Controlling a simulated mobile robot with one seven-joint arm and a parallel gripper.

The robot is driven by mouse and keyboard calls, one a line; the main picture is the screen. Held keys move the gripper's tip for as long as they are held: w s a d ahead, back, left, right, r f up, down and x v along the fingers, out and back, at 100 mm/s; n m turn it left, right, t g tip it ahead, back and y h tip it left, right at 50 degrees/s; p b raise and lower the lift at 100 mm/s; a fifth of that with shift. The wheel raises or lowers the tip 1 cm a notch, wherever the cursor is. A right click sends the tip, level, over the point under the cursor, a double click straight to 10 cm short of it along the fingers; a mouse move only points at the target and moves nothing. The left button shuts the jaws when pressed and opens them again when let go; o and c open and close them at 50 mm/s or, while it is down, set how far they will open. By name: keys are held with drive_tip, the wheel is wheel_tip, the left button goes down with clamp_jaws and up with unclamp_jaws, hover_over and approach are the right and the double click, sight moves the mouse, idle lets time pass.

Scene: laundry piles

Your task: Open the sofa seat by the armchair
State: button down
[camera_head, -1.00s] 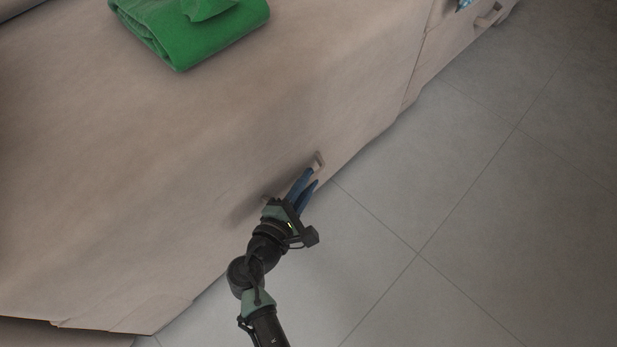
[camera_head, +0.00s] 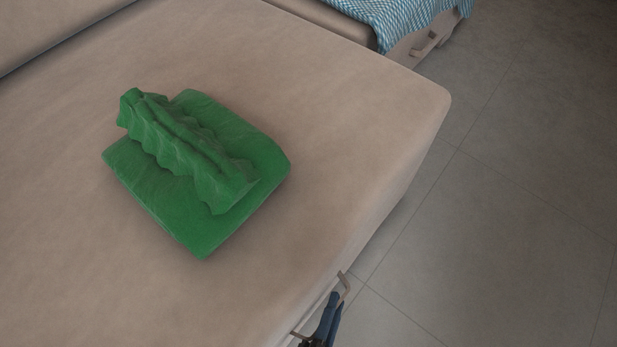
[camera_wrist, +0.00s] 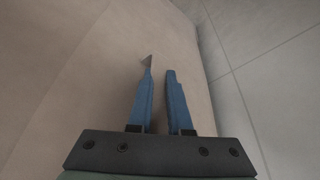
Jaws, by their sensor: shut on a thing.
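The beige sofa seat (camera_head: 330,130) fills much of the head view, with a rounded front corner at the right. Its handle (camera_head: 346,285) is on the front edge at the bottom. The blue fingers of my gripper (camera_head: 334,297) are at this handle and shut on it. The wrist view shows both fingers of my gripper (camera_wrist: 160,72), with a bit of the handle (camera_wrist: 147,62) by the left fingertip. The rest of the grip is hidden. I cannot tell how far the seat is open. No armchair can be made out for certain.
A folded green cloth (camera_head: 215,165) lies on the seat. A neighbouring seat section at the top right carries a blue-and-white patterned blanket (camera_head: 415,18) and has its own handle (camera_head: 432,38). Grey tiled floor (camera_head: 500,220) is clear on the right.

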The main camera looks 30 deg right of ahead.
drive_tip(key=s+d+p, duration=0.1)
drive_tip(key=s+d, duration=0.1)
drive_tip(key=s, duration=0.4)
drive_tip(key=shift+s, duration=0.2)
drive_tip(key=shift+d, duration=0.1)
drive_tip(key=c, duration=1.1)
unclamp_jaws()
drive_tip(key=p+v, duration=0.4)
drive_tip(key=v, duration=0.9)
drive_tip(key=shift+r+p, duration=0.1)
drive_tip(key=shift+p, duration=0.25)
